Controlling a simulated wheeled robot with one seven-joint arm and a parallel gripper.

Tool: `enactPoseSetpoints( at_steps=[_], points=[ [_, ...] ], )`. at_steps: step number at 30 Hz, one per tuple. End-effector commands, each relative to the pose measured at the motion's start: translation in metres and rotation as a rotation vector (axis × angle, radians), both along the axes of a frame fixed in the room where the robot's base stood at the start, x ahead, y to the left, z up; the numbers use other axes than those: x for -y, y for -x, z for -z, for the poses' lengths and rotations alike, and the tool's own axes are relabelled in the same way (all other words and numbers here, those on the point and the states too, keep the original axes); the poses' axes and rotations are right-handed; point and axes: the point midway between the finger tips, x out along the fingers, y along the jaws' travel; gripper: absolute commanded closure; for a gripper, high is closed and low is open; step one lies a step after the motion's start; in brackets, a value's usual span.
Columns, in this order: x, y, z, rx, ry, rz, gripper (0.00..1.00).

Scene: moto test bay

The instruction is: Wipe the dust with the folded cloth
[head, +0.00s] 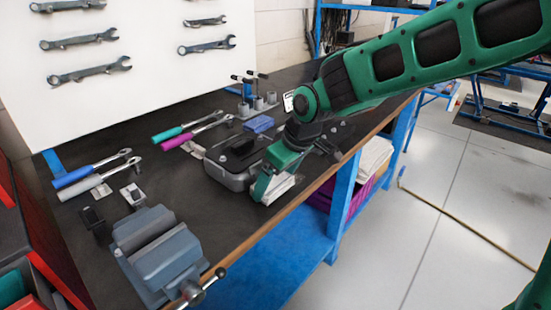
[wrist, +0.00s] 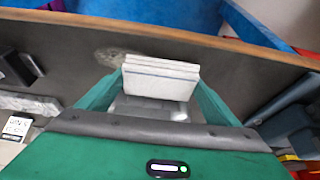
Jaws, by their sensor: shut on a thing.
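My gripper (head: 272,184) is shut on the folded cloth (head: 279,188), over the dark bench top near its front edge. In the wrist view the cloth (wrist: 160,78) is a white folded pad with a thin blue line, held upright between the two green fingers (wrist: 160,85). A pale grey dust patch (wrist: 110,54) lies on the bench just left of the cloth's top edge in the wrist view. I cannot tell whether the cloth touches the bench. In the head view I cannot make out the dust.
A grey metal case (head: 229,177) stands beside my gripper. A blue-grey vise (head: 158,254) is clamped at the near end of the bench (head: 205,222). Blue-, teal- and magenta-handled tools lie farther back. Bare bench lies between the vise and my gripper.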

Motion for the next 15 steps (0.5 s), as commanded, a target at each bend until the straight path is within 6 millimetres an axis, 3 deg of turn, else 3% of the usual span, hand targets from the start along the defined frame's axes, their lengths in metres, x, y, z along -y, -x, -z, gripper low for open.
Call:
enactPoseSetpoints(
  at_steps=[1,15],
  points=[
    [0.001,-0.002,-0.012,0.006,-0.001,0.004,0.36],
    [0.006,-0.003,-0.053,0.004,-0.001,0.01,0.36]
  ],
)
